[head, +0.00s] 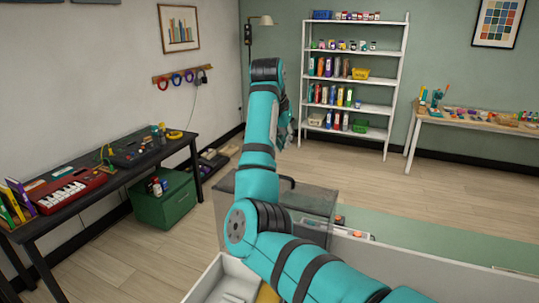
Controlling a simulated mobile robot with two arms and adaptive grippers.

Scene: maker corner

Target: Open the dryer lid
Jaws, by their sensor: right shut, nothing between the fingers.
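A grey box with a smoky see-through cover (312,198), which looks like the dryer and its lid, stands at the near edge of a bench in the head view. A dark handle (288,182) shows at its top. My right arm crosses in front of the box and hides its middle, so I cannot tell how far the lid is raised. My right gripper (287,130) is above and beyond the box, partly hidden behind my forearm. It is shut and empty, apart from the handle. My left gripper is not in view.
A bench with a green top (430,250) runs to the right, with small items beside the box. A pale open tray (215,285) is at the bottom. A black table (95,180), a green crate (165,203) and a white shelf (352,110) stand beyond.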

